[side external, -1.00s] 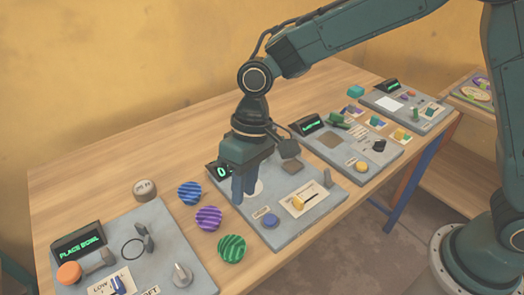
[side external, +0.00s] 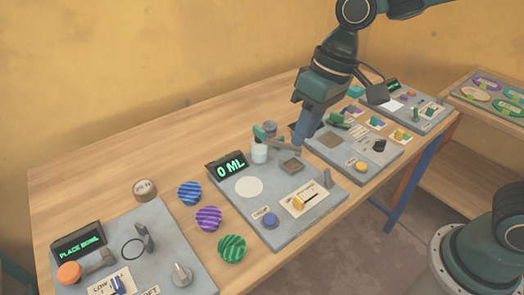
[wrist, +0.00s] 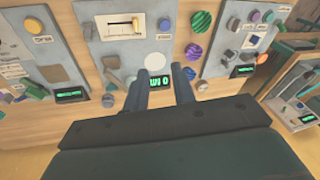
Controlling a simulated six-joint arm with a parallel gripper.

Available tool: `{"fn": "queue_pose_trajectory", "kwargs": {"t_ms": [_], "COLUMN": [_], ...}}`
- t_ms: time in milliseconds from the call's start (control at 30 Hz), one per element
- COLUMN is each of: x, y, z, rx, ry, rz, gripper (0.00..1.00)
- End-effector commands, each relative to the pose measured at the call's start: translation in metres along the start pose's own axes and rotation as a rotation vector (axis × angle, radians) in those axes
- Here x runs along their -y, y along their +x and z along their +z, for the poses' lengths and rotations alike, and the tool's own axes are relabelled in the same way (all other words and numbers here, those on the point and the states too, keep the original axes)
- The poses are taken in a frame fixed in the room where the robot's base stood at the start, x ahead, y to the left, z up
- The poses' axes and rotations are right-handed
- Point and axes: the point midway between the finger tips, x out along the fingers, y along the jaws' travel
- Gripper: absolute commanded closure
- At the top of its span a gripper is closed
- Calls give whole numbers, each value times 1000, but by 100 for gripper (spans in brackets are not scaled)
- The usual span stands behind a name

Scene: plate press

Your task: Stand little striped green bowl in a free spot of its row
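The striped green bowl (side external: 231,248) lies on the wooden table between two grey panels, at the front of a row with a striped purple bowl (side external: 208,218) and a striped blue bowl (side external: 190,193). My gripper (side external: 305,135) hangs above the table, to the right of and well away from the green bowl. In the wrist view its fingers (wrist: 159,92) are apart with nothing between them.
The panel with the 0 ML display (side external: 230,168) carries a white disc, a spout and knobs. The PLACE BOWL panel (side external: 150,262) is at left. Another panel (side external: 335,165) lies beside my gripper. A side shelf (side external: 490,140) holds coloured oval pieces at right.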

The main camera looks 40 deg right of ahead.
Motion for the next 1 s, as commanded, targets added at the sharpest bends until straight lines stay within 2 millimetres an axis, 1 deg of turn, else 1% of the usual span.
{"fn": "queue_pose_trajectory", "kwargs": {"t_ms": [33, 200, 400, 500, 600, 800, 900, 1000], "x": [-7, -30, -54, -65, -74, -90, -96, -99], "y": [-12, -40, -67, -77, -85, -93, -94, -94], "z": [8, 34, 70, 90, 110, 148, 162, 171], "rx": [-24, -89, -163, -198, -233, -292, -313, -326], "ry": [10, 39, 75, 94, 113, 151, 165, 175], "rz": [10, 51, 102, 129, 157, 212, 233, 247], "gripper": [74, 74, 74, 74, 74, 74, 74, 74]}}
